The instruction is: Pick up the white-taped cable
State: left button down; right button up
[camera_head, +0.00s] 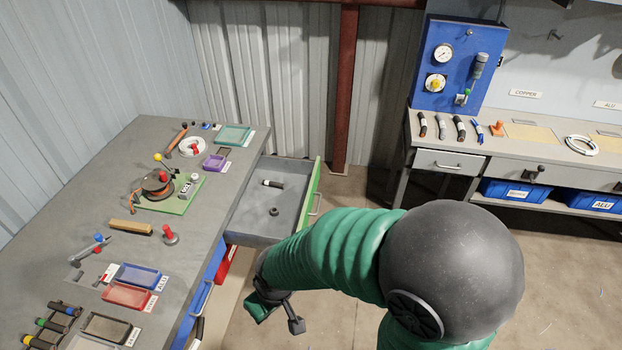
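A short black cable piece with a white band (272,184) lies in the open drawer (250,222) of the left bench. My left gripper is not in view.
A small dark round part (274,212) lies in the drawer. The drawer's green front (309,196) stands out from the bench. Trays, tools and a green board (185,203) with a spool cover the left bench. Blue bins (515,191) sit under the right bench.

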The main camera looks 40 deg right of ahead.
aim_at(268, 183)
jog(key=i+l+z, duration=0.2)
jog(key=l, duration=0.25)
jog(key=i+l+z, duration=0.2)
jog(key=l, duration=0.25)
jog(key=i+l+z, duration=0.35)
jog(key=i+l, duration=0.15)
jog(key=i, duration=0.2)
jog(key=i+l+z, duration=0.1)
jog(key=i, duration=0.35)
jog(key=l+u, duration=0.15)
jog(key=u, duration=0.3)
jog(key=l+u, duration=0.15)
jog(key=u, duration=0.3)
jog(key=l+u, duration=0.15)
jog(key=u, duration=0.3)
jog(key=l+u, duration=0.15)
jog(key=u, duration=0.3)
